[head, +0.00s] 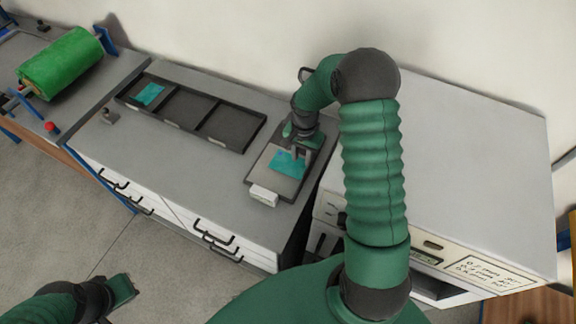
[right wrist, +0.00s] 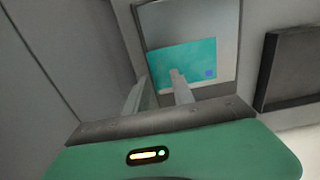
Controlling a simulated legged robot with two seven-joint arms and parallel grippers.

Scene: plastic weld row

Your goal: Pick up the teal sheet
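A teal sheet (head: 288,163) lies on a dark-framed plate with a white front block, like a scale (head: 262,182). In the right wrist view the teal sheet (right wrist: 190,57) lies on the plate's pale surface and bears a small blue square. My right gripper (head: 303,152) is over the sheet's right part; its fingers (right wrist: 157,88) stand apart with nothing visibly held. I cannot tell whether the fingertips touch the sheet. Another teal piece (head: 149,94) lies in the left compartment of the black tray. My left gripper (head: 122,290) is at the lower left, away from the bench; its fingers are unclear.
The black three-compartment tray (head: 196,128) sits along the back of the grey counter; its middle and right compartments look empty. A large white machine (head: 470,170) stands to the right. A green roll (head: 60,62) is at the far left. The counter front is mostly clear.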

